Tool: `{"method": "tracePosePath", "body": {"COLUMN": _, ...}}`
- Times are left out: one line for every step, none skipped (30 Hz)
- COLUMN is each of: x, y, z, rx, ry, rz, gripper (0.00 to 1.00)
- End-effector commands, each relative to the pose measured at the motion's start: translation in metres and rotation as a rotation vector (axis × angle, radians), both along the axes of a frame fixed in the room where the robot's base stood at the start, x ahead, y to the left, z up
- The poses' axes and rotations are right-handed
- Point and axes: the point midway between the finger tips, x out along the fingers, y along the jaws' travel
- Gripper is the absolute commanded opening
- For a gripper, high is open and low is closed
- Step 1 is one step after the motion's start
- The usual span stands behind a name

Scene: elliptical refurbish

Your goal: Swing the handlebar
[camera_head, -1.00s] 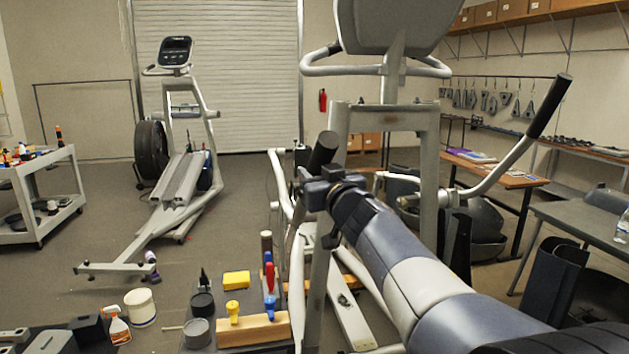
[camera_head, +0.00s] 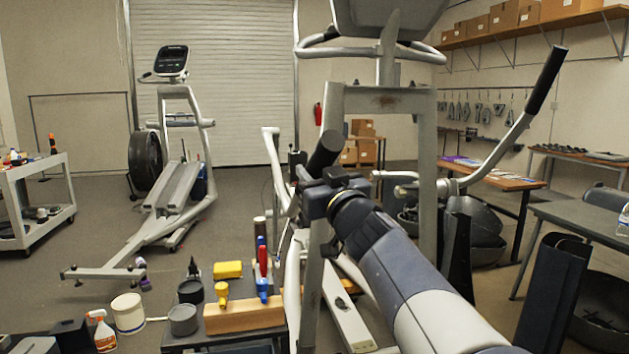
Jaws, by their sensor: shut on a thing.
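The near elliptical machine stands in the middle with a grey frame (camera_head: 385,102). Its near handlebar ends in a black grip (camera_head: 325,151), which points up beside the frame. My gripper (camera_head: 318,192) is at the lower end of this grip and is shut on the handlebar. My wrist and arm hide much of the bar and the exact finger contact. The other handlebar (camera_head: 500,155) curves up to the right and ends in a black grip (camera_head: 547,78).
A low bench (camera_head: 230,338) with tools and a yellow block stands at the lower left. A second elliptical (camera_head: 170,185) and a white cart (camera_head: 42,198) stand farther left. Tables (camera_head: 580,222) line the right side. Open floor lies between the machines.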

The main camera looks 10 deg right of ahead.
Motion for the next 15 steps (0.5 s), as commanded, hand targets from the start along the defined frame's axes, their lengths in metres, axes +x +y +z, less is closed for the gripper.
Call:
{"method": "tracePosePath", "body": {"x": 0.0, "y": -0.001, "z": -0.023, "rx": -0.001, "ry": 0.015, "rz": -0.004, "gripper": 0.0}}
{"method": "tracePosePath", "body": {"x": -0.001, "y": -0.001, "z": -0.026, "rx": -0.002, "ry": 0.01, "rz": -0.004, "gripper": 0.0}}
{"method": "tracePosePath", "body": {"x": -0.002, "y": -0.001, "z": -0.029, "rx": -0.003, "ry": 0.003, "rz": -0.004, "gripper": 0.0}}
{"method": "tracePosePath", "body": {"x": -0.003, "y": -0.001, "z": -0.031, "rx": -0.003, "ry": -0.002, "rz": -0.004, "gripper": 0.0}}
{"method": "tracePosePath", "body": {"x": -0.004, "y": -0.001, "z": -0.033, "rx": -0.002, "ry": -0.006, "rz": -0.004, "gripper": 0.0}}
{"method": "tracePosePath", "body": {"x": -0.005, "y": -0.001, "z": -0.036, "rx": -0.002, "ry": -0.012, "rz": -0.003, "gripper": 0.0}}
{"method": "tracePosePath", "body": {"x": -0.006, "y": -0.001, "z": -0.039, "rx": -0.001, "ry": -0.017, "rz": -0.004, "gripper": 0.0}}
{"method": "tracePosePath", "body": {"x": -0.007, "y": -0.001, "z": -0.041, "rx": -0.001, "ry": -0.022, "rz": -0.004, "gripper": 0.0}}
{"method": "tracePosePath", "body": {"x": -0.008, "y": -0.001, "z": -0.044, "rx": -0.002, "ry": -0.027, "rz": -0.004, "gripper": 0.0}}
{"method": "tracePosePath", "body": {"x": -0.009, "y": -0.001, "z": -0.047, "rx": -0.002, "ry": -0.032, "rz": -0.004, "gripper": 0.0}}
{"method": "tracePosePath", "body": {"x": -0.01, "y": -0.001, "z": -0.049, "rx": -0.002, "ry": -0.036, "rz": -0.004, "gripper": 0.0}}
{"method": "tracePosePath", "body": {"x": -0.011, "y": -0.001, "z": -0.052, "rx": -0.002, "ry": -0.042, "rz": -0.004, "gripper": 0.0}}
{"method": "tracePosePath", "body": {"x": -0.011, "y": -0.001, "z": -0.055, "rx": -0.001, "ry": -0.047, "rz": -0.004, "gripper": 0.0}}
{"method": "tracePosePath", "body": {"x": -0.012, "y": -0.001, "z": -0.057, "rx": -0.001, "ry": -0.052, "rz": -0.003, "gripper": 0.0}}
{"method": "tracePosePath", "body": {"x": -0.013, "y": -0.001, "z": -0.061, "rx": -0.001, "ry": -0.059, "rz": -0.003, "gripper": 0.0}}
